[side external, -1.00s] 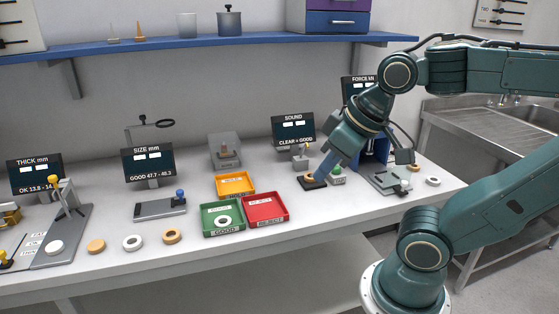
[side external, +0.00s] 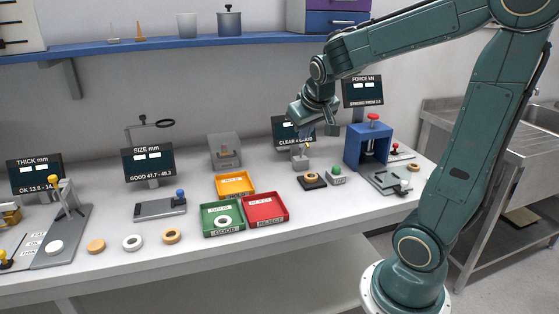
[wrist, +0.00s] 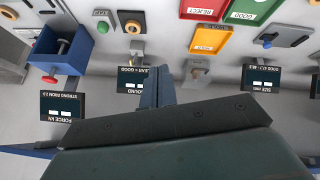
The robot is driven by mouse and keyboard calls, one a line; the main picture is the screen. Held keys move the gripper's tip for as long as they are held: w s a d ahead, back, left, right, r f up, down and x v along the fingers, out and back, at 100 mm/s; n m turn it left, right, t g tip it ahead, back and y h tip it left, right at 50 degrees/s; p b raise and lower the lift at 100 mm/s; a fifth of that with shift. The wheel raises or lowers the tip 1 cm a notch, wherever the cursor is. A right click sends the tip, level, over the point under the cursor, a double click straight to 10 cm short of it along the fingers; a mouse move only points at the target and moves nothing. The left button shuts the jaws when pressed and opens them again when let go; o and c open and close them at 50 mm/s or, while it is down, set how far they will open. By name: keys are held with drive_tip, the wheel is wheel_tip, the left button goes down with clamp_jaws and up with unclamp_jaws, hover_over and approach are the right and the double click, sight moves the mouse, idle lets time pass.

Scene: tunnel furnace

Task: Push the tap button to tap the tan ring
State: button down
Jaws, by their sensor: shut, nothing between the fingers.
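The tan ring (side external: 311,178) lies on a small black pad (side external: 318,186) on the bench. It also shows on the pad in the wrist view (wrist: 132,26). The tap button is a green button on a small grey box (side external: 336,174), just right of the pad; the wrist view shows it too (wrist: 102,26). A grey tapper block (side external: 300,162) stands behind the pad. My gripper (side external: 307,142) is shut and empty, raised above and behind the ring and button, in front of the sound screen (side external: 284,128). Its fingers (wrist: 165,80) also show in the wrist view.
A blue press (side external: 366,146) with a red knob stands right of the button. Yellow (side external: 235,184), green (side external: 222,232) and red (side external: 264,220) trays lie to the left. Bench space in front of the pad is clear. A blue shelf (side external: 180,42) runs along the wall.

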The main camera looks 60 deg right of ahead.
drive_tip(key=d+f+m+g+h, duration=0.2)
drive_tip(key=d+f+h, duration=0.15)
drive_tip(key=d, duration=0.95)
drive_tip(key=m+g, duration=0.2)
drive_tip(key=g, duration=0.1)
hover_over(336, 169)
wheel_tip(336, 169, down, 5)
drive_tip(key=shift+h, duration=0.35)
drive_tip(key=shift+f, duration=0.1)
drive_tip(key=shift+f, duration=4.3)
